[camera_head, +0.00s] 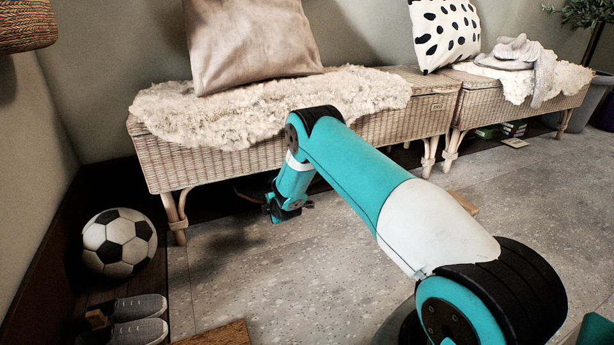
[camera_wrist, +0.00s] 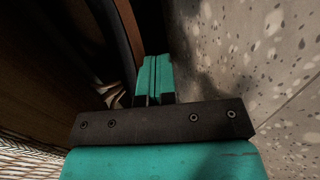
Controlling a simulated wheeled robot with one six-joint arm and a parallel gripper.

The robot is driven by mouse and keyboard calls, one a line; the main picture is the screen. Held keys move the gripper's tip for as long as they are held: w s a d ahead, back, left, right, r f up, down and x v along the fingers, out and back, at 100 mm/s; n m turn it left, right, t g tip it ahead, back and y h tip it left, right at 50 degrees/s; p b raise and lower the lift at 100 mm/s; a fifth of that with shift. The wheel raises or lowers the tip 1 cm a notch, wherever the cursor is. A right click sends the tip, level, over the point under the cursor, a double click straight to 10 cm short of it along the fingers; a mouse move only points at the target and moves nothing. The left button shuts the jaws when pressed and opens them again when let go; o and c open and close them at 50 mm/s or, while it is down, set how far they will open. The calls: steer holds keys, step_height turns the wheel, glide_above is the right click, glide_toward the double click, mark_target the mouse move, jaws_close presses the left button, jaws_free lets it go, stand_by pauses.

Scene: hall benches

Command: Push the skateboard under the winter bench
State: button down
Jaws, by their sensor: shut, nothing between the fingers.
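The near wicker bench (camera_head: 190,168) carries a cream fleece and a beige cushion. A second wicker bench (camera_head: 487,105) to its right holds a spotted cushion and grey knitwear. I cannot tell for certain which is the winter bench. My gripper (camera_head: 272,214) is low, at the front edge of the near bench, its fingers shut and empty; they also show in the wrist view (camera_wrist: 153,75). A dark curved edge (camera_head: 245,192) beside it under the bench may be the skateboard, mostly hidden. A dark curved shape with a brown rim (camera_wrist: 131,35) lies left of the fingers in the wrist view.
A football (camera_head: 119,243) and grey shoes (camera_head: 135,318) sit at the left by the wall. A wooden corner (camera_head: 220,335) shows at the bottom. Small boxes (camera_head: 512,129) lie under the right bench. The grey floor (camera_head: 260,275) in front is mostly clear.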

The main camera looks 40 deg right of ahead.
steer(key=shift+w+d+f+b, duration=0.1)
steer(key=shift+w+d+b, duration=0.2)
steer(key=shift+w, duration=0.55)
steer(key=shift+w+d+r+b, duration=0.15)
steer(key=shift+w+b, duration=0.25)
steer(key=shift+w, duration=0.4)
steer(key=shift+w+d+f+b, duration=0.2)
steer(key=shift+w+b, duration=0.15)
steer(key=shift+w, duration=0.5)
steer(key=s+a+p, duration=0.2)
steer(key=s+p, duration=0.5)
steer(key=s, duration=0.2)
steer(key=s+a+p, duration=0.3)
steer(key=s+p, duration=0.5)
steer(key=s, duration=0.1)
